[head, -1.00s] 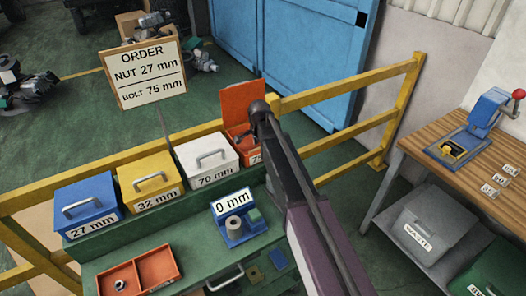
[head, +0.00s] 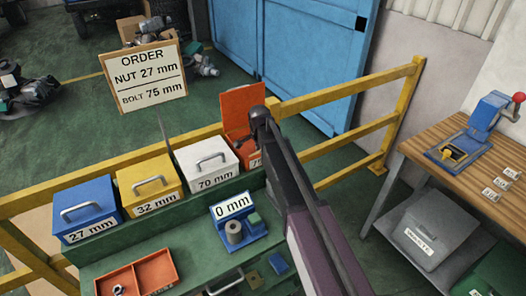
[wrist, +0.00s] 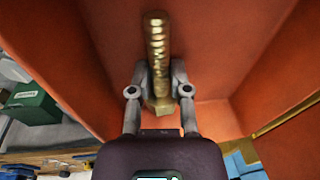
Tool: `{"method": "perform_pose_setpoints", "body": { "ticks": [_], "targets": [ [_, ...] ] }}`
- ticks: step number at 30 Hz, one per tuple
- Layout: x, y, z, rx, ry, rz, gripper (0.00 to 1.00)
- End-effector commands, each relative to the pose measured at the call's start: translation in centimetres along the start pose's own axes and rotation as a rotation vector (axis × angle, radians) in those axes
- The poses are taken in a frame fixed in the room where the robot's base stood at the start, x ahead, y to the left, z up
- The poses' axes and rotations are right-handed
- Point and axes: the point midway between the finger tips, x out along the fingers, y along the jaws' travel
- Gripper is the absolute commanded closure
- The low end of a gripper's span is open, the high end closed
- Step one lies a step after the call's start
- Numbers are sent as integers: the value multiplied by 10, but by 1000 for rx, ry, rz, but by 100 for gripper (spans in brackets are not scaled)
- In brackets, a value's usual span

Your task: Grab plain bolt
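In the wrist view a brass-coloured bolt (wrist: 158,50) with a ridged shank and a wider head lies inside the orange box. My gripper (wrist: 160,74) has one finger on each side of the bolt, just above its head, and the fingers appear to touch it. The bolt is still within the box walls. In the head view the orange box (head: 242,110) has its lid up, and my arm reaches into it; my gripper and the bolt are hidden there.
Blue (head: 88,210), yellow (head: 150,186) and white (head: 207,163) lidded boxes stand left of the orange one. In front are a gauge reading 0 mm (head: 233,207) and a red tray (head: 137,275). A yellow rail (head: 345,95) runs behind. A wooden bench (head: 440,150) stands right.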

Motion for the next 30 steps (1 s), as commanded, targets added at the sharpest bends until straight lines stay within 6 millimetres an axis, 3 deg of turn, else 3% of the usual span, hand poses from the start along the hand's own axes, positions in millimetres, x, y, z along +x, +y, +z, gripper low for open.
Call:
{"method": "perform_pose_setpoints", "body": {
  "ticks": [17,30],
  "targets": [
    [-6,-1,0,0,0,0,100],
    [-41,-6,-4,0,0,0,100]
  ]
}}
